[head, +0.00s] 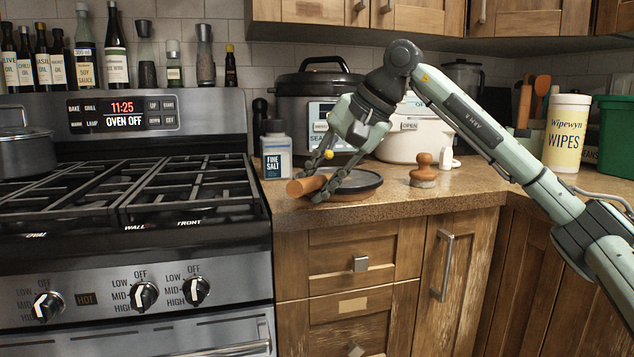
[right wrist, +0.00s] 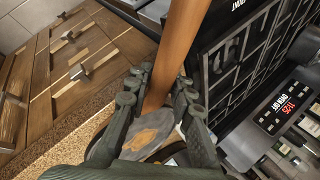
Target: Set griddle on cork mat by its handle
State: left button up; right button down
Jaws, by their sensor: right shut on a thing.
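The griddle (head: 366,184) is a dark round pan on the counter just right of the stove, with a wooden handle (head: 305,186) pointing left toward the stove. My right gripper (head: 322,180) is shut on the handle close to the pan. In the right wrist view the handle (right wrist: 182,45) runs between the fingers of my right gripper (right wrist: 160,100). A brown round edge shows beneath the pan and looks like the cork mat (head: 352,197), mostly hidden by the griddle. I cannot tell whether the pan touches it. My left gripper is not in view.
The stove (head: 130,200) with its grates is at left. A fine salt bottle (head: 276,150) stands behind the handle. A wooden-knobbed brush (head: 424,172) stands right of the pan. A dark cooker (head: 300,105) and a white pot (head: 425,135) stand behind. The counter's front edge is close.

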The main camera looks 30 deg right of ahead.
jog(key=c, duration=1.3)
grip_release()
jog(key=shift+c, duration=0.2)
jog(key=shift+o, duration=0.4)
jog(key=shift+f, duration=0.1)
jog(key=shift+f, duration=0.1)
jog(key=v, duration=1.2)
jog(key=shift+s, duration=0.15)
